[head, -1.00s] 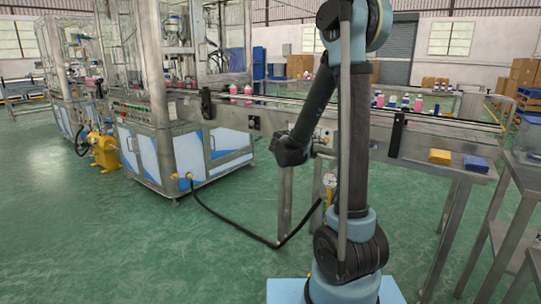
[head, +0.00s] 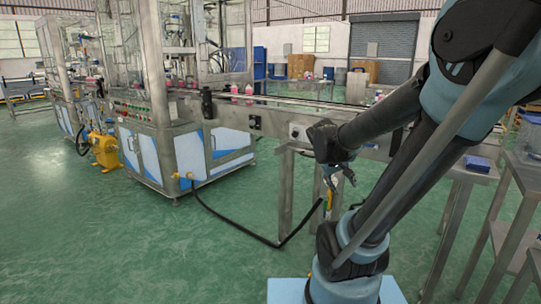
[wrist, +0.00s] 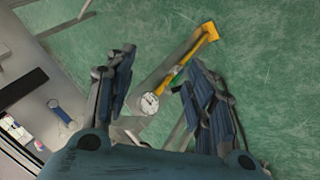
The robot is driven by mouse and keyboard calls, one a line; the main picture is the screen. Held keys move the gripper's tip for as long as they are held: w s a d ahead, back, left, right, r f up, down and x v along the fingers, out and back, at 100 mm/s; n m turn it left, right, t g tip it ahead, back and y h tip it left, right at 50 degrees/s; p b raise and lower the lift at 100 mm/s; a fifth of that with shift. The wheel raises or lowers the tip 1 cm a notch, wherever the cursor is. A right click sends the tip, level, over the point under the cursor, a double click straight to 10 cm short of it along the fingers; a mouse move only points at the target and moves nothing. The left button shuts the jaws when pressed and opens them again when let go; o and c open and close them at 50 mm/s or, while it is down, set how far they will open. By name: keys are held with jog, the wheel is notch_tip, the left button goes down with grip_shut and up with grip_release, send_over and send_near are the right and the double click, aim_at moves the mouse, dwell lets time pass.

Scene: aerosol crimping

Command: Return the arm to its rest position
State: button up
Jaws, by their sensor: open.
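My gripper (head: 341,180) hangs from my folded arm, right of centre in the head view, in front of the conveyor's side. In the wrist view my gripper (wrist: 157,65) has its two dark blue fingers spread apart, with nothing held between them. The wrist camera looks down past the fingers at the green floor. My upper arm leans up to the right and covers much of the right part of the head view.
The conveyor (head: 275,112) runs behind my arm. A round gauge (wrist: 150,103) and a yellow fitting (wrist: 205,33) show below the gripper. A blue pad (head: 478,164) lies on the right. Machines with a cabinet (head: 150,158) stand left; the green floor (head: 90,235) is open.

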jog(key=s+a+f+g+y, duration=0.1)
jog(key=s+a+f+y, duration=0.1)
jog(key=s, duration=0.5)
jog(key=s+a+f+m+g+y, duration=0.1)
jog(key=s+a+f+y, duration=0.2)
jog(key=s, duration=0.5)
jog(key=shift+s+a+f, duration=0.15)
jog(key=shift+a+f, duration=0.3)
jog(key=shift+a, duration=0.3)
